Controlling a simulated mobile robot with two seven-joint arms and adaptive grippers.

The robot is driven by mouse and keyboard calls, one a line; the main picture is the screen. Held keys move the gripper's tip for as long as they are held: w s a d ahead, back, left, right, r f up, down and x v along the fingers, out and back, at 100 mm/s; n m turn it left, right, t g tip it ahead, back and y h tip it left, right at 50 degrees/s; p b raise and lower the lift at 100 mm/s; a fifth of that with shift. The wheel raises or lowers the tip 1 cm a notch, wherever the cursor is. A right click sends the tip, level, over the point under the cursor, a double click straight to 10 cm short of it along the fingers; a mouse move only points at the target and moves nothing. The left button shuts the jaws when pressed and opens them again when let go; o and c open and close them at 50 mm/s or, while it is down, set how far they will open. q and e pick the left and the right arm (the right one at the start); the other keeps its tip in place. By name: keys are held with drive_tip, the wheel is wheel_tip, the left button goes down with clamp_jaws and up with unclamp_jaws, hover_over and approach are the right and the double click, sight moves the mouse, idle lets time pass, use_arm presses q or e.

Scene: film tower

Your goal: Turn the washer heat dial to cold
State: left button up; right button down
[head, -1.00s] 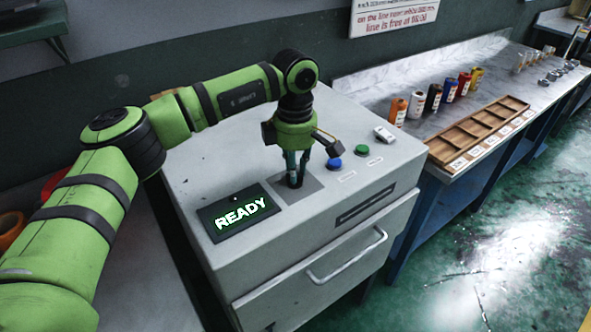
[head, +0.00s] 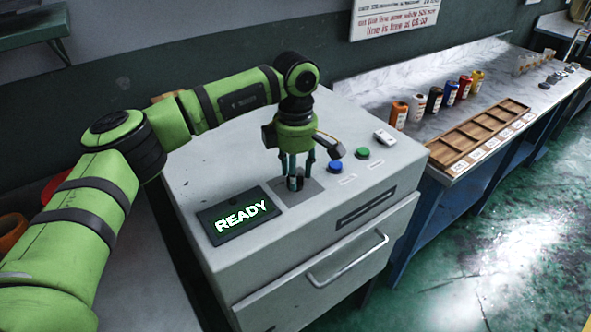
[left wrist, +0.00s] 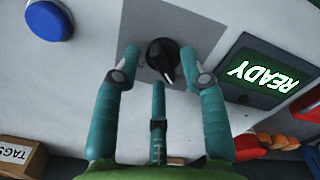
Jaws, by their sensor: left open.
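The heat dial (left wrist: 163,60) is a black knob with a pale pointer line on a grey plate (head: 316,187) on top of the white machine (head: 215,165). My left gripper (head: 296,186) points down over the plate and hides most of the dial in the head view. In the left wrist view my left gripper (left wrist: 160,80) has its teal fingers open, spread on either side of the dial, with no clear grip on it. The dial's setting marks cannot be read. My right gripper is in neither view.
A READY screen (head: 240,216) lies beside the plate. A drawer handle (head: 347,258) is on the front. A bench at right holds bottles and a wooden tray (head: 452,147).

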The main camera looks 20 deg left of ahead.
use_arm(q)
wheel_tip(320, 180, up, 12)
idle(0.5)
idle(0.3)
